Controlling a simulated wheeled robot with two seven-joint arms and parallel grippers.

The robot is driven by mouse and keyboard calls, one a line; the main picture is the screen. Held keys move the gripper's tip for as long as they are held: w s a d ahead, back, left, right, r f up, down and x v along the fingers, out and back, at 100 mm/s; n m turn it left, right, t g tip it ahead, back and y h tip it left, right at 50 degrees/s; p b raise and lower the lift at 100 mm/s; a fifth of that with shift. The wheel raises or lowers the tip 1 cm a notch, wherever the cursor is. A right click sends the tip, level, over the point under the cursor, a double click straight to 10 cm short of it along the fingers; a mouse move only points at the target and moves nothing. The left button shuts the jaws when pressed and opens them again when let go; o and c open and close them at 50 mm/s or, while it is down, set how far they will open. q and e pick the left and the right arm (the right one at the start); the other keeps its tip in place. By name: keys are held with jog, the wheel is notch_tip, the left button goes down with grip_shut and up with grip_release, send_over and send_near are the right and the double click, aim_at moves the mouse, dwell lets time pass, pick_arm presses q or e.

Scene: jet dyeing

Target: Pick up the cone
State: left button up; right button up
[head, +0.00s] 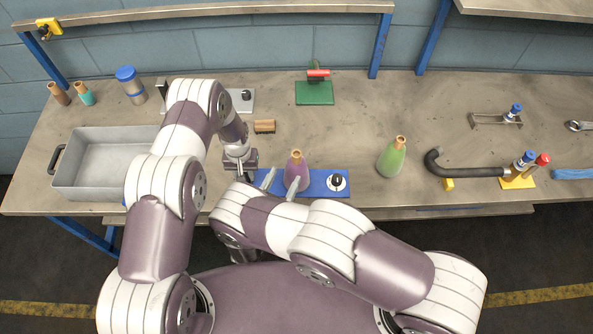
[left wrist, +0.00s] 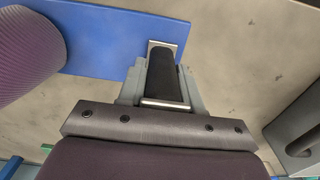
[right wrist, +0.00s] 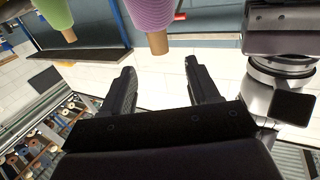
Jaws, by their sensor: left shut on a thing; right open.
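A purple cone (head: 297,172) with a brown tip stands upright on the blue board (head: 318,190). In the right wrist view the cone (right wrist: 150,14) shows beyond and between the open fingertips (right wrist: 160,75); no contact can be made out. My left gripper (head: 241,165) is left of the board, shut on a dark bar with a silver frame (left wrist: 165,75). The cone (left wrist: 25,45) is left of it in that view. A green cone (head: 391,158) stands further right.
A grey bin (head: 62,185) stands at the left. A green plate with a red-handled tool (head: 315,92) lies at the back. A black bent hose (head: 465,170), bottles and a yellow plate (head: 517,183) are at the right.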

aim_at(299, 151)
jog(key=x, duration=1.1)
jog(key=shift+f, duration=0.25)
grip_shut()
